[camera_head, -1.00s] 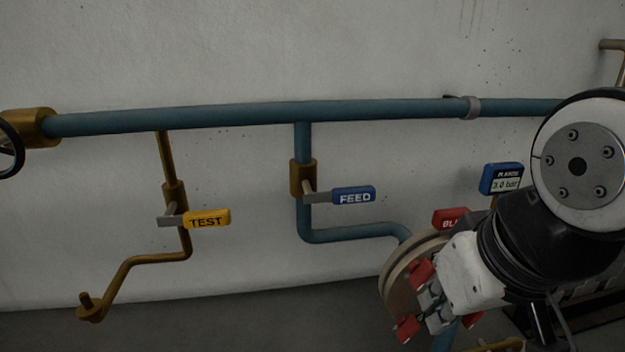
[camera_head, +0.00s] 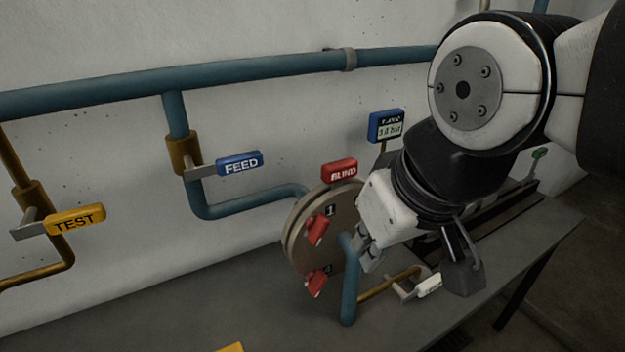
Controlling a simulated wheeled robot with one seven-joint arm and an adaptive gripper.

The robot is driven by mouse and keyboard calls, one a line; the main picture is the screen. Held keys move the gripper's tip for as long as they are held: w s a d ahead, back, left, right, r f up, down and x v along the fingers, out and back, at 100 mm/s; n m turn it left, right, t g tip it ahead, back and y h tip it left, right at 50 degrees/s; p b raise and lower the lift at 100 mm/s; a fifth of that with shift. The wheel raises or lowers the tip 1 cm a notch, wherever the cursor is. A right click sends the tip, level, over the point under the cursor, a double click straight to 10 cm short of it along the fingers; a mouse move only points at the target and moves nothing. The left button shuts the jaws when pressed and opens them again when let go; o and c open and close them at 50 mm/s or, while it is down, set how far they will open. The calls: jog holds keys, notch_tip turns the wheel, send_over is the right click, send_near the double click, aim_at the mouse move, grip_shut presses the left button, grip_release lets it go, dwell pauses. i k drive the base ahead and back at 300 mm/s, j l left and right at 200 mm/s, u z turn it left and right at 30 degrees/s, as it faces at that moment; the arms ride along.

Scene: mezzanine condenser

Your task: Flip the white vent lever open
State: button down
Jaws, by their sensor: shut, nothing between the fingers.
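The white lever (camera_head: 429,286) has a small white handle with lettering too small to read. It sits low at the right of the disc, on a thin brass pipe (camera_head: 385,286) just above the bench. My gripper (camera_head: 367,256) points down in front of the disc, above and left of the white lever and apart from it. Its grey fingers look together, with nothing seen between them. They are partly hidden by the gripper's white body.
A blue pipe (camera_head: 349,296) rises close to the fingers. Blue FEED (camera_head: 240,163) and yellow TEST (camera_head: 75,219) levers are left.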

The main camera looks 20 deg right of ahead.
aim_at(423, 288)
jog(key=l+z, duration=0.1)
jog(key=z, duration=0.7)
jog(key=k+u, duration=0.15)
